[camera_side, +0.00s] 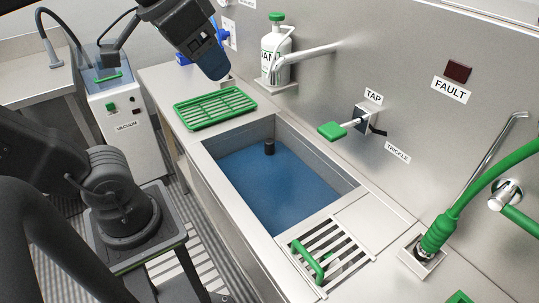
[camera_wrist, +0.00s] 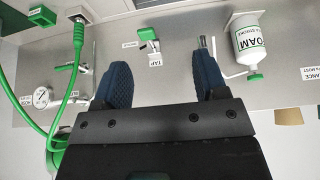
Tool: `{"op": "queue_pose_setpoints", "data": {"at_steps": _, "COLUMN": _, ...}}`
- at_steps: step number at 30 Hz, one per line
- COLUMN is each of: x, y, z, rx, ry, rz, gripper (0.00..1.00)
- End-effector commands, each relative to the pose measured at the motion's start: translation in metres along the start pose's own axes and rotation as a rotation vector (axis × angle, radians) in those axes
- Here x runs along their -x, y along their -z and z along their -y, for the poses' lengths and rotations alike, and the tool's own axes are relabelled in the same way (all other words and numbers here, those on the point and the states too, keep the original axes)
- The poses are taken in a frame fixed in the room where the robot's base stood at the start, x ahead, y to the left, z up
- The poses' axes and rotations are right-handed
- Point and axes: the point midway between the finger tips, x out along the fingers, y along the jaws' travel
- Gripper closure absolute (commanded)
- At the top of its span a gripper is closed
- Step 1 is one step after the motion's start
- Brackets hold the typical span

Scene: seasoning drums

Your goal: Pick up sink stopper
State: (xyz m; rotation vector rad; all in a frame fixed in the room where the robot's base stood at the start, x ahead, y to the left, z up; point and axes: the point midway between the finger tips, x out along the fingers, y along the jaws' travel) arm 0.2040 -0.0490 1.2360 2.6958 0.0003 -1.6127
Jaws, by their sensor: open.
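A small dark cylinder (camera_side: 269,147), which looks like the sink stopper, stands upright in the blue water in the sink, near the sink's far wall. Its lower part is hidden by the water. My gripper (camera_side: 212,72) is high above the green drain rack, left of and well above the stopper, touching nothing. In the wrist view my gripper (camera_wrist: 160,75) shows two blue textured fingers spread apart with nothing between them. The stopper does not show in the wrist view.
The sink rim (camera_side: 221,145) surrounds the water. A green rack (camera_side: 215,107) lies left of it. A foam bottle (camera_side: 275,52), a spout (camera_side: 305,57) and a green tap lever (camera_side: 332,131) are along the back wall. A green hose (camera_side: 440,228) stands at right.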

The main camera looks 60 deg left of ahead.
Motion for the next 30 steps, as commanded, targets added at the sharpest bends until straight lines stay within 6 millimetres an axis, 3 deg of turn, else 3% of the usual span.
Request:
{"op": "queue_pose_setpoints", "data": {"at_steps": 9, "x": -0.028, "y": 0.094, "z": 0.054, "rx": 0.218, "ry": 0.106, "rz": 0.048, "gripper": 0.34}}
{"op": "queue_pose_setpoints", "data": {"at_steps": 15, "x": -0.054, "y": 0.141, "z": 0.100, "rx": 0.347, "ry": 0.167, "rz": 0.070, "gripper": 0.34}}
{"op": "queue_pose_setpoints", "data": {"at_steps": 21, "x": -0.076, "y": 0.167, "z": 0.136, "rx": 0.433, "ry": 0.206, "rz": 0.083, "gripper": 0.34}}
{"op": "queue_pose_setpoints", "data": {"at_steps": 30, "x": -0.107, "y": 0.190, "z": 0.186, "rx": 0.538, "ry": 0.256, "rz": 0.099, "gripper": 0.34}}
